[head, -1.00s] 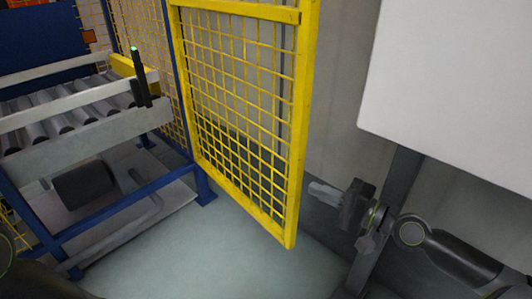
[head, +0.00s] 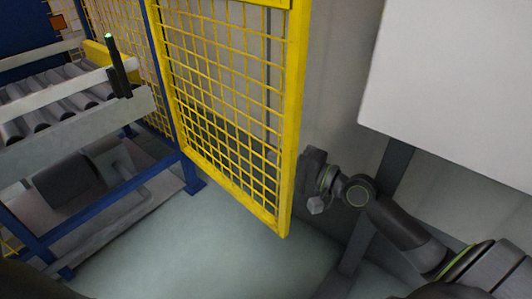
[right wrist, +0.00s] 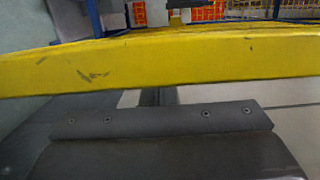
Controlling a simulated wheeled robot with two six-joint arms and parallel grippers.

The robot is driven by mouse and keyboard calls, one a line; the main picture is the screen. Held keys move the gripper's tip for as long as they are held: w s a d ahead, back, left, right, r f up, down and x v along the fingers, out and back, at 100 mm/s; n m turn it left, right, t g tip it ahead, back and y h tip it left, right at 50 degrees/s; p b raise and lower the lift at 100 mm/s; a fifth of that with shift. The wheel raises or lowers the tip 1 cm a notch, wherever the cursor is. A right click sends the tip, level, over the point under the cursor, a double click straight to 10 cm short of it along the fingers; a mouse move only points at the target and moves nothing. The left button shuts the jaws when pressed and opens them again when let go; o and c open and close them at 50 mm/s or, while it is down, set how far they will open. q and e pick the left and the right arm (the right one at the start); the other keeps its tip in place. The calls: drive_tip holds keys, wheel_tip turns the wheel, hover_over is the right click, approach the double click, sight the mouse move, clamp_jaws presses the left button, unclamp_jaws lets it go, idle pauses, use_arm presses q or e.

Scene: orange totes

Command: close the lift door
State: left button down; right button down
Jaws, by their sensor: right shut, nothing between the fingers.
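The lift door is a yellow-framed mesh panel (head: 292,130), hinged on a blue post at its left and standing open, its free edge toward the right. My right gripper (head: 273,157) is shut and empty. In the right wrist view the yellow door frame (right wrist: 150,70) spans the picture just beyond the dark gripper (right wrist: 160,120). Whether they touch cannot be told. My left gripper is not in view.
A roller conveyor (head: 70,125) on a blue frame stands left of the door. A large white panel (head: 450,80) on a dark post (head: 375,210) is at the right, close to my right arm. The floor below the door is clear.

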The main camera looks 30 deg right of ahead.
drive_tip(key=x, duration=0.3)
drive_tip(key=shift+b, duration=0.3)
drive_tip(key=shift+w+a, duration=0.15)
drive_tip(key=shift+w, duration=0.15)
